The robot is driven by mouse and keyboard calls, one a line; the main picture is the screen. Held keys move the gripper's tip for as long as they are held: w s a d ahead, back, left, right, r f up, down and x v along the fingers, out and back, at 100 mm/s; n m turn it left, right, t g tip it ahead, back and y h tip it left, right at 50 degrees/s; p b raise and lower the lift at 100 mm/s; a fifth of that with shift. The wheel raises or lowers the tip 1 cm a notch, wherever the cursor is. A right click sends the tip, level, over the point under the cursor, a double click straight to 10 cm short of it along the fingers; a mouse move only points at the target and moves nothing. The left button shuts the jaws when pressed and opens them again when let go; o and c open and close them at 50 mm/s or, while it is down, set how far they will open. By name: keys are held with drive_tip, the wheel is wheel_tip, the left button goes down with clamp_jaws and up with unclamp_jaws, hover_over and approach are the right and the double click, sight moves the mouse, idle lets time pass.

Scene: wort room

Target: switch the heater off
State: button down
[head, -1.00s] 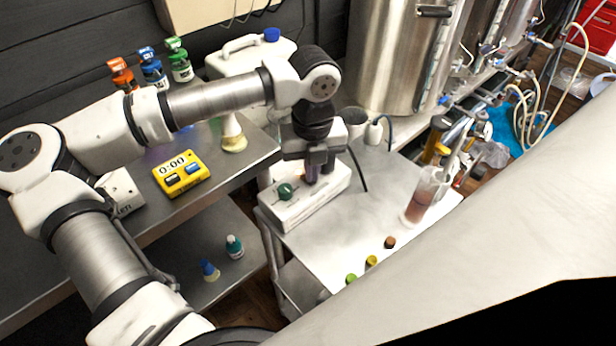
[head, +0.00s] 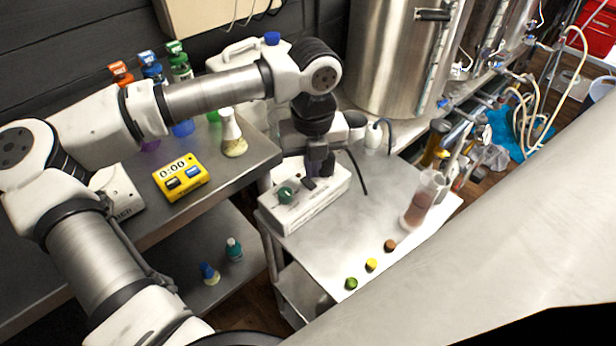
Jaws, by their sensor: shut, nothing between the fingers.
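The heater, a white box (head: 318,204) with a green knob (head: 286,195), stands on the steel cart on the right. A small dark switch (head: 309,184) shows on its top, right of the knob, with no light visible on it. My gripper (head: 319,172) points down over the box, just behind and to the right of the switch. Its fingers are shut with nothing between them and partly hide the box's rear top. I cannot tell whether the fingertips touch the box.
A yellow timer (head: 181,177) and a flask (head: 232,135) stand on the left bench. A cylinder of reddish liquid (head: 422,199) stands on the cart's right, with small caps (head: 371,265) near its front edge. A black cable (head: 358,172) lies beside the heater. Steel tanks (head: 395,60) stand behind.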

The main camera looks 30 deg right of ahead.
sight(312, 186)
drive_tip(key=shift+r+p, duration=0.75)
drive_tip(key=shift+r, duration=1.5)
drive_tip(key=shift+s+f, duration=0.1)
